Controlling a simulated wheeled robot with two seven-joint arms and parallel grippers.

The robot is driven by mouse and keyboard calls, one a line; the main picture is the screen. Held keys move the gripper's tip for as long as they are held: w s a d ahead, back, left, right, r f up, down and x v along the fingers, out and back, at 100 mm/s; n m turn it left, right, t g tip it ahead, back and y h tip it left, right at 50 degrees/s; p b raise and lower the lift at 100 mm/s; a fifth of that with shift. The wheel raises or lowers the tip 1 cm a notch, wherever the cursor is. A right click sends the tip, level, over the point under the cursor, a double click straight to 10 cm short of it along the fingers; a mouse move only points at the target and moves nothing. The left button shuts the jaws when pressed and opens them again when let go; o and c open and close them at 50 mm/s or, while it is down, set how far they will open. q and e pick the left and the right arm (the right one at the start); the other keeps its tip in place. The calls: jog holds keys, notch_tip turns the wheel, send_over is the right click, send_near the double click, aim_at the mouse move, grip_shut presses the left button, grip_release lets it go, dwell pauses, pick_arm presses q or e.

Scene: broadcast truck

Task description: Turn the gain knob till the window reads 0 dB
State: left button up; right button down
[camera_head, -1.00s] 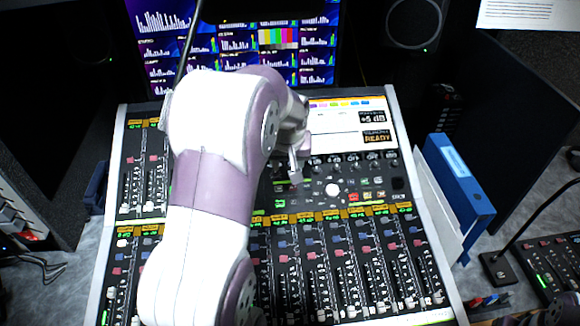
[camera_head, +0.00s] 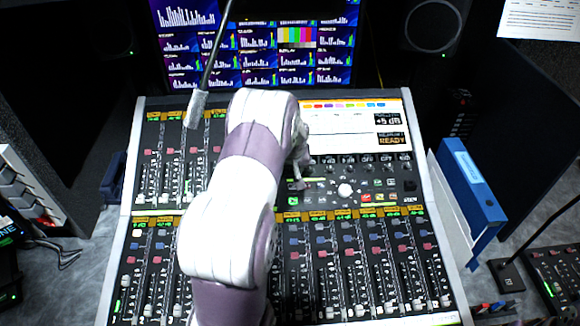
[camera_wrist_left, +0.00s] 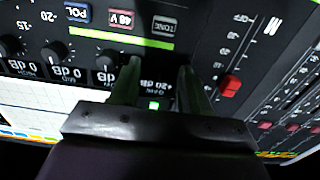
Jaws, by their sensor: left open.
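The window (camera_head: 390,119) at the upper right of the console reads +5 dB in the head view. My left gripper (camera_head: 300,178) is over the middle of the console, mostly hidden behind my own arm. In the left wrist view its two fingers (camera_wrist_left: 157,76) are open, straddling a dark spot beside the upside-down label GAIN (camera_wrist_left: 155,93). The small readout there looks like +20 dB. The gain knob itself is hard to make out between the fingers, and contact cannot be told. My right gripper is not in view.
Other knobs (camera_wrist_left: 56,50) marked 0 dB sit beside the fingers, with a red fader cap (camera_wrist_left: 230,86) on the other side. A white ball (camera_head: 345,190) sits right of the gripper. A thin microphone stem (camera_head: 212,60) rises behind my arm. A blue binder (camera_head: 468,190) stands right of the console.

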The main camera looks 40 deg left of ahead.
pick_arm(q)
grip_shut()
jog(key=shift+f+n+b, duration=0.2)
jog(key=shift+n+b, duration=0.4)
jog(key=shift+b, duration=0.35)
jog(key=n+b, duration=0.6)
jog(key=shift+n, duration=0.4)
jog(key=shift+s+r+n+b, duration=0.1)
jog(key=shift+r+n+b, duration=0.1)
jog(key=shift+n+b, duration=1.3)
jog(key=shift+n+p, duration=0.3)
jog(key=shift+n, duration=0.2)
